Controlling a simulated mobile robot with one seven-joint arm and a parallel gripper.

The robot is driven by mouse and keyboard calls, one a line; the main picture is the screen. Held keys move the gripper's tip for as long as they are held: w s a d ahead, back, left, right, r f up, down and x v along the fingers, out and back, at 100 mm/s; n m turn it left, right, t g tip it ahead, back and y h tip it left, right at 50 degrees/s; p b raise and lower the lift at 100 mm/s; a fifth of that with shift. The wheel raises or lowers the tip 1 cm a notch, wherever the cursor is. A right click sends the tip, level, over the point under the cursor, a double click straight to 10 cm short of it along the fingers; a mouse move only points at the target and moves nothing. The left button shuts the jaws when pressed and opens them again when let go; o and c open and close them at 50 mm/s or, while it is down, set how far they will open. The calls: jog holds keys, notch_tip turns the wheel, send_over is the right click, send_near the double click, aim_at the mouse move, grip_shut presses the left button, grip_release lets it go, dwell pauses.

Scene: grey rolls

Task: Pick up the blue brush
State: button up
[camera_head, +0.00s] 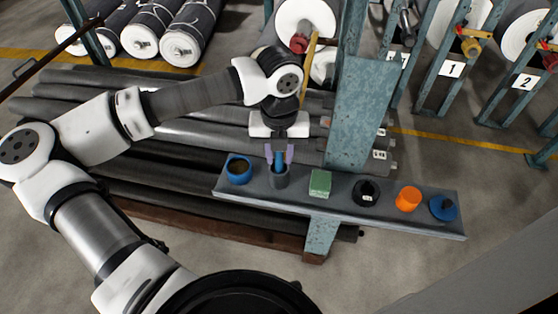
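A blue brush (279,158) stands upright in a small grey cup (280,179) toward the left end of a narrow grey shelf (335,213). My gripper (279,152) points down right above the cup. Its two purple fingers are apart, one on each side of the blue brush, with their tips close to the cup's rim. The gripper looks open; any contact between fingers and brush is too small to make out. The brush's lower part is hidden in the cup.
A blue round container (239,170) is close left of the cup. A green block (320,183), a black round item (366,194), an orange cup (408,199) and a blue round item (444,208) stand to the right. A teal post (361,115) rises behind the shelf.

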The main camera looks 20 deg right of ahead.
grip_shut()
notch_tip(320, 180, up, 10)
jog(key=shift+r+b, duration=0.1)
jog(key=shift+b, duration=0.9)
